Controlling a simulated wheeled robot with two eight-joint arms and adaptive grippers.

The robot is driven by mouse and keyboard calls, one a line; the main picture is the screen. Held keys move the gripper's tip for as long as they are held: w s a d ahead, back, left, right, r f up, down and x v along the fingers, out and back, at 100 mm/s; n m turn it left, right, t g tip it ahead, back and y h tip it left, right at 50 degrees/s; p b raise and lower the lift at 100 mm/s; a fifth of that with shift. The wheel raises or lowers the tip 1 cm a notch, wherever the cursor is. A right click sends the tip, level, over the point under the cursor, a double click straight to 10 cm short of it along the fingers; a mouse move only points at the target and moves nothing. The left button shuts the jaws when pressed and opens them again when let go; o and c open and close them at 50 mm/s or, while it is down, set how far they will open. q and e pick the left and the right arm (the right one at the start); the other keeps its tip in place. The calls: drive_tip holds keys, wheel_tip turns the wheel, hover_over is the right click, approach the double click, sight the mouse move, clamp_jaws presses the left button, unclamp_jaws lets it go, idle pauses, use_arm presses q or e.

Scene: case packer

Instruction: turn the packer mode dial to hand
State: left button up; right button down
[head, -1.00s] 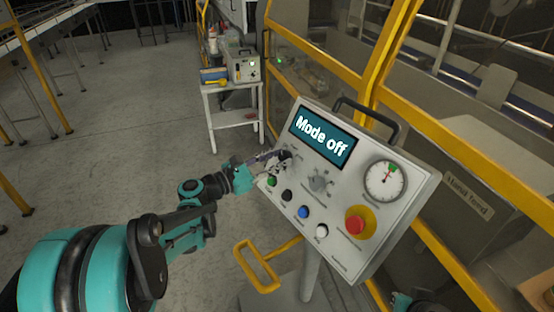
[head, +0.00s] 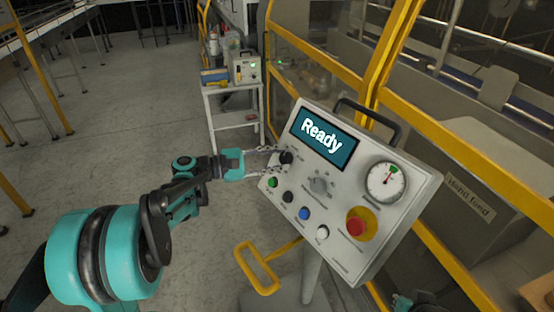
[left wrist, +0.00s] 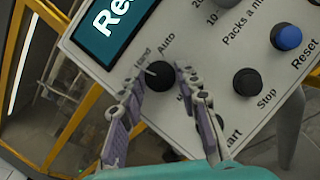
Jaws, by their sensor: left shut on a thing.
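The black mode dial (head: 287,157) sits at the left of the grey control panel (head: 405,232), beside the screen (head: 323,137), which reads "Ready". In the left wrist view the dial (left wrist: 158,77) has a white pointer mark turned to the upper left, towards the label that seems to read "Hand"; "Auto" stands above it. My left gripper (head: 278,160) reaches in from the left. Its two fingers are shut on the dial, one on each side, as the left wrist view shows. The lettering below the dial is partly hidden by a finger.
Close below the dial are green (head: 272,182), black (head: 288,197), blue (head: 304,213) and white (head: 322,232) buttons. A red emergency stop (head: 358,226), a gauge (head: 386,181) and another knob (head: 320,184) are further right. Yellow guard rails stand behind; the floor at left is open.

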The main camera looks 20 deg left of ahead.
use_arm(q)
drive_tip(key=shift+w+m+g+p, duration=0.1)
drive_tip(key=shift+m+g+p, duration=0.2)
drive_tip(key=shift+m+g, duration=0.95)
drive_tip(key=shift+m+t, duration=0.25)
drive_tip(key=shift+m, duration=0.4)
drive_tip(key=o, duration=1.2)
drive_tip(key=shift+c, duration=0.2)
drive_tip(key=shift+a, duration=0.1)
drive_tip(key=v, duration=1.2)
drive_tip(key=shift+f, duration=0.1)
